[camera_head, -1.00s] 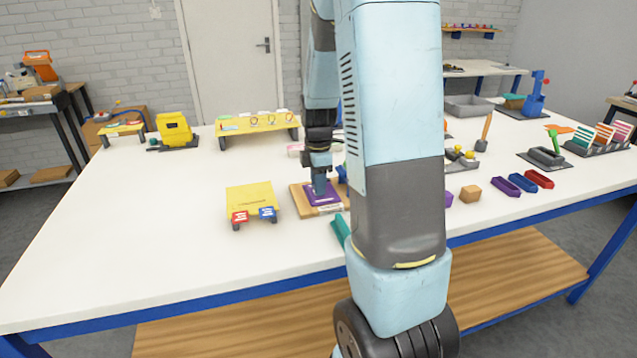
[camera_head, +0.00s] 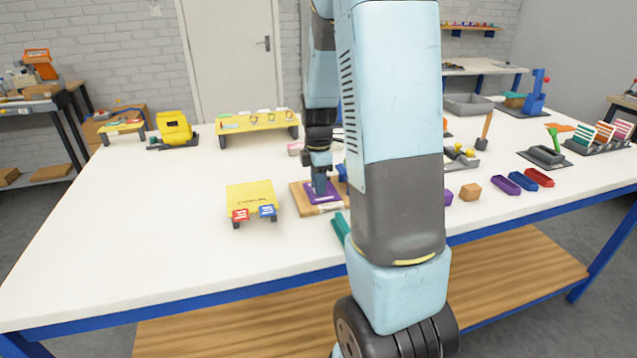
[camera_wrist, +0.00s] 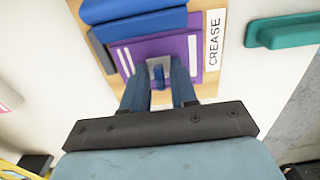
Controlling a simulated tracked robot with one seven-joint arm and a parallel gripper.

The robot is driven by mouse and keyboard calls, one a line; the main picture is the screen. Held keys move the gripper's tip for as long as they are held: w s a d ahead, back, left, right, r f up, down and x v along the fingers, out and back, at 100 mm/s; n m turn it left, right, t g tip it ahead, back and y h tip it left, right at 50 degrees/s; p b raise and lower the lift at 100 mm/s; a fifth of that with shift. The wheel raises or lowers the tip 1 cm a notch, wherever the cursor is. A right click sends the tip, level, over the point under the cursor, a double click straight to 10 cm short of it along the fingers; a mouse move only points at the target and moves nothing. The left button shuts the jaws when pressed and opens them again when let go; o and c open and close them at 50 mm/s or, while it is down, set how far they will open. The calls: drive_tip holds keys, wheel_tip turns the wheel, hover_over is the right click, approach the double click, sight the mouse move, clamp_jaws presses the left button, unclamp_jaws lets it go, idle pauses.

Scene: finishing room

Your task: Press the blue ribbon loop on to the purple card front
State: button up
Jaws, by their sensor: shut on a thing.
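The purple card (camera_wrist: 142,47) lies flat on a wooden board (camera_head: 299,200) marked CREASE; the card also shows in the head view (camera_head: 334,193). It has pale stripes near its edges. My gripper (camera_wrist: 158,78) points down over the card, its two blue-grey fingers close together. Between the fingertips is a small blue piece, which looks like the blue ribbon loop (camera_wrist: 158,73), in front of a grey square patch on the card. I cannot tell whether the loop touches the card. In the head view my gripper (camera_head: 319,186) is low over the card, and the loop is hidden.
A blue block (camera_wrist: 135,20) stands along one card edge. A teal bar (camera_wrist: 285,30) lies beside the board. A yellow stand (camera_head: 250,196) with red and blue tags is to the left. Small trays (camera_head: 522,182) lie to the right.

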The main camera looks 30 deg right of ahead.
drive_tip(key=o, duration=1.4)
drive_tip(key=shift+r, duration=0.15)
drive_tip(key=shift+r, duration=3.85)
drive_tip(key=shift+r, duration=0.15)
drive_tip(key=s+a+r+m+t, duration=0.2)
drive_tip(key=s+a+r+m, duration=0.2)
drive_tip(key=s, duration=0.3)
drive_tip(key=s+a+r+m+t, duration=0.1)
drive_tip(key=s+a+r+m, duration=0.3)
drive_tip(key=s+r+m, duration=0.1)
drive_tip(key=s+a+r+m+t, duration=0.2)
drive_tip(key=s+a+r+m, duration=0.2)
drive_tip(key=s, duration=0.5)
drive_tip(key=shift+s+a+r+m+t, duration=0.15)
drive_tip(key=shift+s+r+m, duration=0.1)
drive_tip(key=shift+m, duration=0.45)
drive_tip(key=shift+s+d+r+m+t, duration=0.1)
drive_tip(key=shift+r+m+t, duration=0.1)
drive_tip(key=shift+m, duration=0.5)
